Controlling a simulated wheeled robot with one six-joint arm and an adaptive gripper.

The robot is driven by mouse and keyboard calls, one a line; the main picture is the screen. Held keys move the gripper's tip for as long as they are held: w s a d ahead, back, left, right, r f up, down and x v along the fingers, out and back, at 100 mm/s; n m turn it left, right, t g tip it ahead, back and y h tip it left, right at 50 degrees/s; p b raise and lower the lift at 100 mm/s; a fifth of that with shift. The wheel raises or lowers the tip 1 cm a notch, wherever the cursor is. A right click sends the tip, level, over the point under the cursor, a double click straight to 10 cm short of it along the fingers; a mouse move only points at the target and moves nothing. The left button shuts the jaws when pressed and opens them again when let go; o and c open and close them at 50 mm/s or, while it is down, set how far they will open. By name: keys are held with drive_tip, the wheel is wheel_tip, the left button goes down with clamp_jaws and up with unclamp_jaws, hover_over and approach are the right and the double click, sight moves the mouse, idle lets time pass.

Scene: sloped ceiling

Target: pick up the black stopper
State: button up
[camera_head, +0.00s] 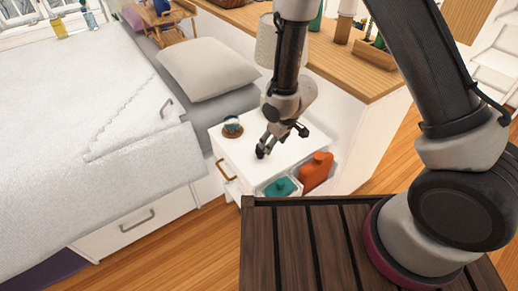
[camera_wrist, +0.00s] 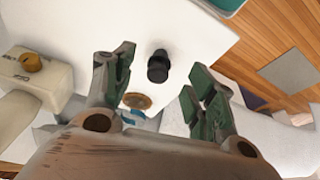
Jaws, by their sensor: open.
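The black stopper (camera_wrist: 158,66) stands on the white top of the nightstand (camera_wrist: 205,35) in the wrist view. It is small and dark, with a narrower knob at one end. My gripper (camera_wrist: 160,80) is open, with one green-padded finger to the left of the stopper and the other to the right. Neither finger touches it in this view. In the head view my gripper (camera_head: 281,141) hangs low over the nightstand (camera_head: 240,150). I cannot make out the stopper there.
A small glass ball on a brown base (camera_head: 232,128) stands near the nightstand's left edge. The open drawer below holds a teal item (camera_head: 282,188) and an orange bottle (camera_head: 316,172). The bed (camera_head: 80,130) is to the left, a wooden-topped cabinet (camera_head: 340,55) behind.

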sight(261, 152)
drive_tip(key=shift+t+y, duration=0.4)
drive_tip(key=w+a+f, duration=0.1)
drive_tip(key=f, duration=0.1)
drive_tip(key=w+a+f, duration=0.1)
drive_tip(key=f, duration=0.1)
drive_tip(key=w+a+f, duration=0.1)
drive_tip(key=a+f, duration=0.1)
drive_tip(key=shift+w+f, duration=0.15)
drive_tip(key=shift+w, duration=0.05)
drive_tip(key=c, duration=0.7)
